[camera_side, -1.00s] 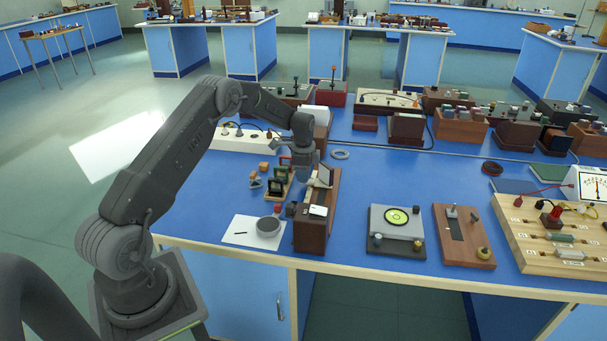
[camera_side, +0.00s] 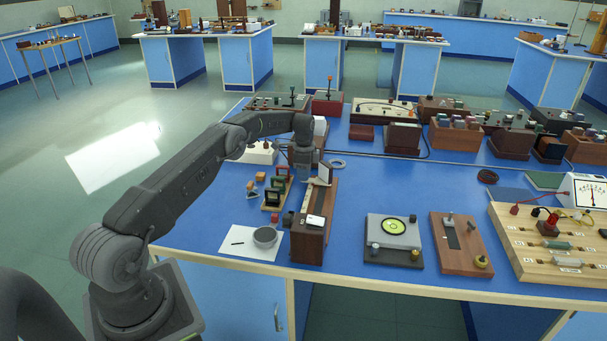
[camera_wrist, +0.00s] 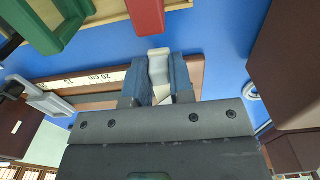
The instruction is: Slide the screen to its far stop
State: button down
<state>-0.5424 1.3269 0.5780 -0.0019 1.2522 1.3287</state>
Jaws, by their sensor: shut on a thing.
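The screen (camera_side: 325,173) is a pale upright panel at the far end of a long wooden bench (camera_side: 317,212) in the side view. My gripper (camera_side: 305,178) is just left of the screen, low beside the bench top. In the wrist view, my gripper (camera_wrist: 159,88) has its blue fingers closed on a narrow pale piece (camera_wrist: 158,67), which appears to be part of the screen. The bench's centimetre scale (camera_wrist: 105,80) runs left of the fingers. The rest of the screen is hard to make out in the wrist view.
Coloured frames on a wooden rack (camera_side: 275,192) stand close left of the bench. A grey bowl (camera_side: 265,236) on white paper is at its front left. A grey ring (camera_side: 337,163) lies behind it. Blue tabletop is clear to the right, before a turntable-like device (camera_side: 394,235).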

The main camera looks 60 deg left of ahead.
jog(key=shift+w+a+r, duration=0.15)
jog(key=shift+w, duration=0.05)
jog(key=c, duration=1)
grip_release()
notch_tip(320, 180, up, 14)
jog(key=shift+f, duration=0.2)
jog(key=shift+r, duration=0.1)
jog(key=s+d+r+n+t, duration=0.1)
jog(key=s+d+r, duration=0.2)
jog(key=d+r, duration=0.35)
jog(key=s+d+r+n+t+y, duration=0.1)
jog(key=s+d+r+n, duration=0.1)
jog(key=s+d+r, duration=0.35)
jog(key=s+d+r+n+t, duration=0.1)
jog(key=s+d+r, duration=0.1)
jog(key=d+r, duration=0.55)
jog(key=s+d+n+t, duration=0.1)
jog(key=s+d+n, duration=0.1)
jog(key=s+d, duration=0.85)
jog(key=s+d+f+n+t, duration=0.1)
jog(key=s+f, duration=0.2)
jog(key=s, duration=0.4)
jog(key=s+d+f+n, duration=0.2)
jog(key=s+f, duration=0.1)
jog(key=s, duration=0.5)
jog(key=shift+d+f+t+h, duration=0.15)
jog(key=shift+f+t+h, duration=0.05)
jog(key=shift+t+h, duration=0.2)
